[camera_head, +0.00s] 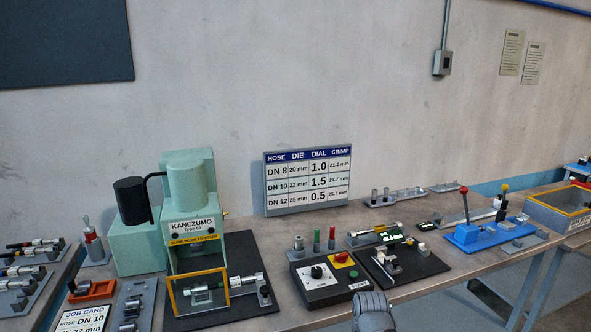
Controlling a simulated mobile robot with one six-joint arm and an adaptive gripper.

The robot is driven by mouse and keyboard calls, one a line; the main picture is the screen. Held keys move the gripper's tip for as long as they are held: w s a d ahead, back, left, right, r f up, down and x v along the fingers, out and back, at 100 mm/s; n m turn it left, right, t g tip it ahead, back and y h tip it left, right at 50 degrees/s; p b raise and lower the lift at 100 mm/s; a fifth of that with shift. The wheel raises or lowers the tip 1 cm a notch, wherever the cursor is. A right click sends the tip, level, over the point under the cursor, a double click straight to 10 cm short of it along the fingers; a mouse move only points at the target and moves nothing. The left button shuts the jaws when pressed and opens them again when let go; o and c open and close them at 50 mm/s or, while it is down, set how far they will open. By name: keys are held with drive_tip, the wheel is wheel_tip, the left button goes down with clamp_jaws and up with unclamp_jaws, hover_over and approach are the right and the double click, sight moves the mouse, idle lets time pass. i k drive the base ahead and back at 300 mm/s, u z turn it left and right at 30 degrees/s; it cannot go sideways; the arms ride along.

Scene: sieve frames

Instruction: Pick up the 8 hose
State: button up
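Several short black hoses with metal ends lie in a grey rack at the left edge, one of them at the back (35,243), one in the middle (22,270) and one in front (18,288). I cannot read any size marks on them, so I cannot tell which is the 8 hose. What appears to be my gripper (373,312) shows as a dark grey ribbed shape at the bottom edge, right of centre. It is far to the right of the rack. Its fingertips are not clear, and I see nothing held in it.
A mint-green press (190,172) stands between the rack and my gripper, with a yellow-framed guard (199,293). A black dial box (328,281) and a black fixture plate (405,265) sit near my gripper. A job card (82,320) reads DN 10. A size chart (307,180) stands behind.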

sight(235, 282)
drive_tip(key=k, duration=1.35)
drive_tip(key=u, duration=0.55)
drive_tip(key=i, duration=1.55)
drive_tip(key=z, duration=0.5)
